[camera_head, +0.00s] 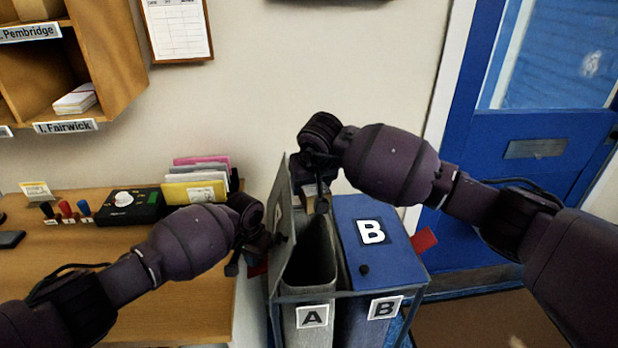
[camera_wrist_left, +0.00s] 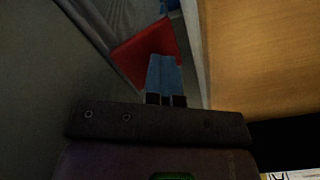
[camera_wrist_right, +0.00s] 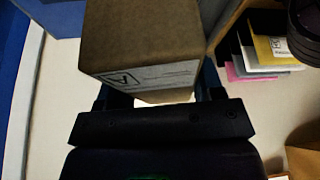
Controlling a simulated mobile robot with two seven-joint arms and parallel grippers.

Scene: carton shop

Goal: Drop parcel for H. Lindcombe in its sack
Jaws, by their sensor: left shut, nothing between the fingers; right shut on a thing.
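A brown cardboard parcel (camera_wrist_right: 145,40) with a white label is between the fingers of my right gripper (camera_wrist_right: 155,98). The label bears a boxed mark that looks like an A; its small print is unreadable. In the head view my right gripper (camera_head: 318,192) holds the parcel over the mouth of grey sack A (camera_head: 318,262), whose lid (camera_head: 283,225) stands up on the left. Blue sack B (camera_head: 385,240) has its lid down. My left gripper (camera_head: 236,264) is shut and empty left of sack A; its fingers (camera_wrist_left: 165,78) are in front of a red tab (camera_wrist_left: 140,52).
A metal frame (camera_head: 350,293) holds both sacks. The wooden desk (camera_head: 130,270) is on the left, with a black device (camera_head: 130,207), stamps and colored envelopes (camera_head: 195,185). A pigeonhole shelf (camera_head: 115,60) hangs above. A blue door (camera_head: 540,150) is at right.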

